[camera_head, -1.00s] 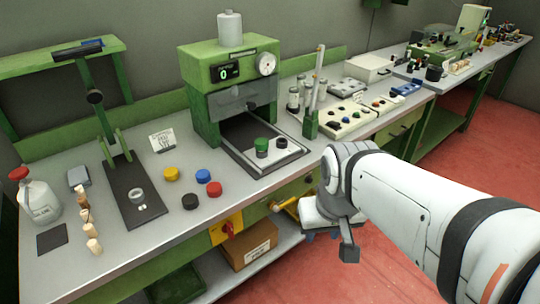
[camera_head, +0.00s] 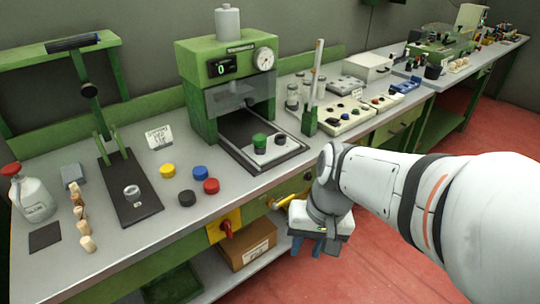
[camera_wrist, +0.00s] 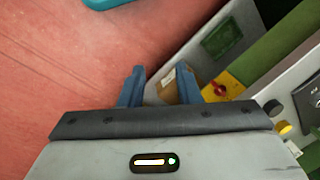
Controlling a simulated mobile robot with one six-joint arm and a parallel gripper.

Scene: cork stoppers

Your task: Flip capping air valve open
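A yellow lever-like part (camera_head: 290,202) sticks out below the bench's front edge, just above and left of my gripper. It may be the air valve; its far end is hidden behind my wrist. A red knob (camera_head: 227,228) on a yellow plate (camera_head: 216,231) is mounted on the bench front, further left. The knob also shows in the wrist view (camera_wrist: 219,90), right of my fingers. My gripper (camera_head: 318,247) hangs in front of the bench over the red floor. In the wrist view its blue fingers (camera_wrist: 160,85) are apart with nothing between them.
A green press (camera_head: 230,80) stands on the grey bench with colored caps (camera_head: 211,185) in front. A lever capper (camera_head: 130,190) and a bottle (camera_head: 32,192) are at left. A cardboard box (camera_head: 248,248) sits on the lower shelf. The floor (camera_head: 380,260) near my gripper is clear.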

